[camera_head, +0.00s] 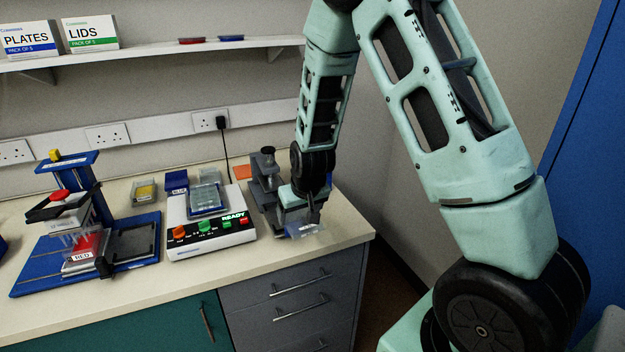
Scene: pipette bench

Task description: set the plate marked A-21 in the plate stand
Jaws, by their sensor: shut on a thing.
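My gripper (313,213) is at the right end of the bench, shut on a clear plate (304,231). The plate is close to the bench's front right edge; I cannot tell whether it touches the top. Its marking is too small to read, so I cannot confirm A-21. A grey microscope-like stand (262,187) is just left of and behind my gripper, which partly hides it. I cannot tell for sure which thing is the plate stand. Another clear plate (205,198) sits on the white device (212,240), whose panel reads READY.
A blue-based rig (30,262) with a red-filled rack fills the left of the bench (150,297). A small tray with yellow contents (145,191), a blue block (177,181) and an orange pad (243,172) are behind. The shelf (150,53) holds PLATES and LIDS boxes.

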